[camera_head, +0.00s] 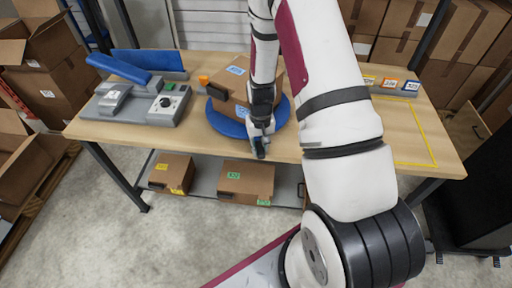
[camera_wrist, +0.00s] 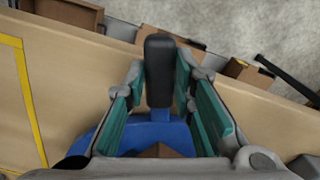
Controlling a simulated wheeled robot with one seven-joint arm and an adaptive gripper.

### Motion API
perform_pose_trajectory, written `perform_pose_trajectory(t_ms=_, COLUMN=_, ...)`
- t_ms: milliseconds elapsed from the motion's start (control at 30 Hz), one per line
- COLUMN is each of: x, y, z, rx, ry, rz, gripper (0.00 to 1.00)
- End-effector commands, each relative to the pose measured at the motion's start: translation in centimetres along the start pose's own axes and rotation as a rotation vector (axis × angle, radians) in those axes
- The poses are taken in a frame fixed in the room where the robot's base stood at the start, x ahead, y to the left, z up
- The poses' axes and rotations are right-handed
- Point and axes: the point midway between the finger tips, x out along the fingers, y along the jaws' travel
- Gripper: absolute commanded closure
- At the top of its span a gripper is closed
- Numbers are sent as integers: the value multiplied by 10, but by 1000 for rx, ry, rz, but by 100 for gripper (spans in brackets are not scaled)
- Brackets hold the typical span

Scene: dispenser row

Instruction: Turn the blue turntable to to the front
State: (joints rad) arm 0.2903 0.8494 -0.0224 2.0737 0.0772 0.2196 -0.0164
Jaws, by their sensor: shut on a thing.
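The blue turntable (camera_head: 224,124) sits on the wooden table, a round disc with a cardboard box (camera_head: 233,84) on top. In the wrist view the turntable's blue edge (camera_wrist: 158,135) shows below a black handle (camera_wrist: 159,70) that sticks out from it. My gripper (camera_head: 260,146) is at the turntable's front edge, pointing down. In the wrist view the green pads of my gripper (camera_wrist: 162,95) stand on both sides of the black handle, shut on it. My arm hides the turntable's right side in part.
A grey device with a blue lever (camera_head: 118,68) and a dial stands at the left of the table (camera_head: 310,150). A yellow-taped area and small labelled blocks (camera_head: 390,84) lie at the right. Labelled boxes (camera_head: 247,180) sit on the lower shelf. Cartons are stacked behind.

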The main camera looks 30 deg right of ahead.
Motion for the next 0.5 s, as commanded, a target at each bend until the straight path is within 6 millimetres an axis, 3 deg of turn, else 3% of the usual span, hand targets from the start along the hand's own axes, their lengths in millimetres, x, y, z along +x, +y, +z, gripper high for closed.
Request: perform_pose_trajectory(t_ms=500, x=0, y=51, z=-10, rx=-252, ry=3, rz=0, gripper=100)
